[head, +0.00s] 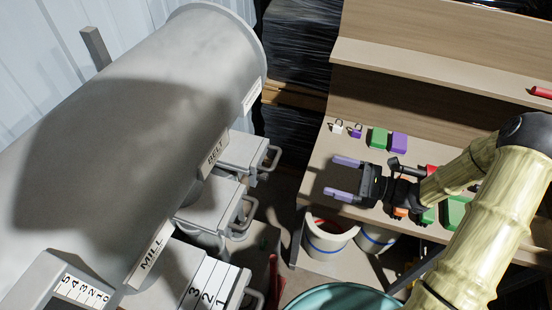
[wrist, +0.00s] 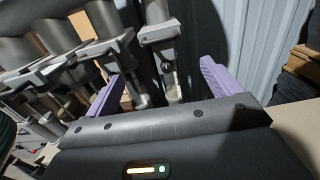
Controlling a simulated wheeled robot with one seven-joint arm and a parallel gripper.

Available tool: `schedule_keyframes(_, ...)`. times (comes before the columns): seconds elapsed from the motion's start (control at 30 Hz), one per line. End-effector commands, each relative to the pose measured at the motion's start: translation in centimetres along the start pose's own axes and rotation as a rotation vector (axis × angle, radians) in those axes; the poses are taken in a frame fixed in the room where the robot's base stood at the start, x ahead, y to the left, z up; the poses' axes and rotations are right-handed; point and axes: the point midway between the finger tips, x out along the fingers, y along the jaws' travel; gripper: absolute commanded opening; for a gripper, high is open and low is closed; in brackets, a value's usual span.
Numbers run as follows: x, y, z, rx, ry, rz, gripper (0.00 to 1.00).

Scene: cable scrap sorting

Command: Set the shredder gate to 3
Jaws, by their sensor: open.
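A big grey drum-shaped machine (head: 125,130) fills the left of the head view. It carries a "MILL" sign (head: 150,256), a "BELT" sign (head: 215,149) and a further sign (head: 252,94) too small to read. A sloped scale (head: 82,289) with digits from 5 down to 0 shows at the lower left. Slats numbered 3, 2, 1 (head: 209,285) lie below the MILL sign. I cannot tell which part is the shredder gate, and no setting is readable. My gripper (head: 341,177) is open and empty, pointing left, apart from the machine. Its purple fingers also show in the wrist view (wrist: 160,76).
Grey drawer-like units with handles (head: 245,155) stick out below the drum. A wooden bench (head: 320,170) on the right holds padlocks (head: 355,130), green (head: 377,137) and purple (head: 398,142) blocks. White buckets (head: 330,240) and a teal bin (head: 340,297) stand below. Grey pipes (wrist: 85,50) fill the wrist view's left.

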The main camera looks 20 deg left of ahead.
Motion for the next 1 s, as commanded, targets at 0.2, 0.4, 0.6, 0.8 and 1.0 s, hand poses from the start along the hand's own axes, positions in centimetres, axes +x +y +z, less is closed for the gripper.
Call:
schedule_keyframes(0.2,0.2,0.1,0.0,-0.001,0.003,0.003,0.89)
schedule_keyframes(0.4,2.1,0.1,0.1,0.000,0.002,0.007,0.89)
schedule_keyframes(0.6,5.4,0.2,0.1,0.000,0.004,0.008,0.89)
schedule_keyframes(0.8,9.0,0.3,0.1,0.000,0.004,0.009,0.89)
schedule_keyframes(1.0,12.5,0.2,0.1,-0.001,0.004,0.007,0.89)
